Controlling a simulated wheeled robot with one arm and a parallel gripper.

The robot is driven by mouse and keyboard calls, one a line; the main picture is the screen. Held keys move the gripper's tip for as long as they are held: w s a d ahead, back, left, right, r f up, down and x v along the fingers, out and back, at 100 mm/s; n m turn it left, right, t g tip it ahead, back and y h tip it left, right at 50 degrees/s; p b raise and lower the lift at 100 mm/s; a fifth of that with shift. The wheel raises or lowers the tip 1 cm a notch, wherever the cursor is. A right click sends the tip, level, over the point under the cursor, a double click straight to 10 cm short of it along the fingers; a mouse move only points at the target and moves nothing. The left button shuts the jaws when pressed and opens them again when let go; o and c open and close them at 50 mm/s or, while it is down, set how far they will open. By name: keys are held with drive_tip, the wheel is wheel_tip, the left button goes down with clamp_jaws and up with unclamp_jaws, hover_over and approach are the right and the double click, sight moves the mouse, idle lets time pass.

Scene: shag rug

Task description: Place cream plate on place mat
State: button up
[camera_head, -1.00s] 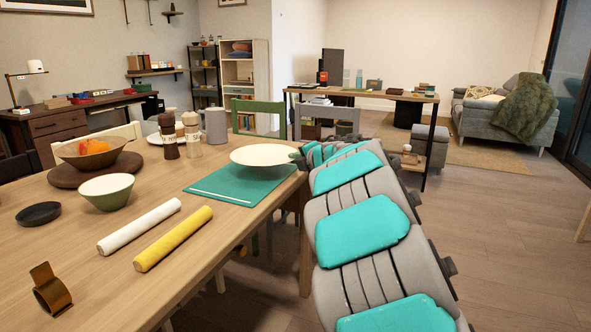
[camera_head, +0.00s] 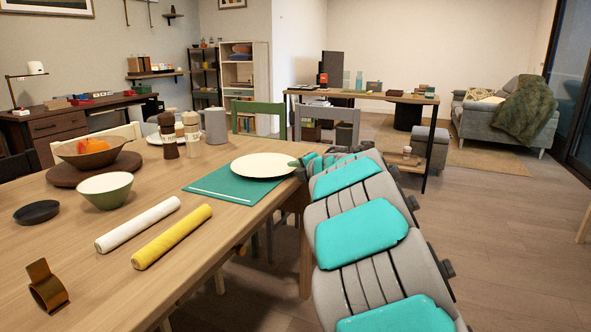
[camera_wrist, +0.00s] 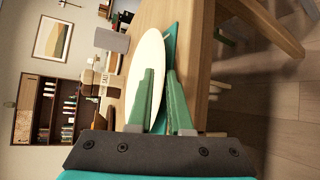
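The cream plate (camera_head: 262,165) is a shallow round dish, level over the back right part of the teal place mat (camera_head: 212,187) near the table's right edge. It looks down on the mat or barely above it; I cannot tell contact for sure. My gripper comes from the right, mostly hidden behind my arm in the head view. In the wrist view, my gripper's (camera_wrist: 160,75) green fingers straddle the rim of the cream plate (camera_wrist: 146,62), apparently closed on it. The place mat (camera_wrist: 171,45) shows beside the plate there.
White (camera_head: 138,224) and yellow (camera_head: 173,236) rolls lie in front of the mat. A green bowl (camera_head: 106,190), a fruit bowl (camera_head: 90,153), mills (camera_head: 168,136) and a grey canister (camera_head: 215,126) stand on the table. Chairs (camera_head: 258,116) stand behind it.

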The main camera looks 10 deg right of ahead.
drive_tip(key=v, duration=1.2)
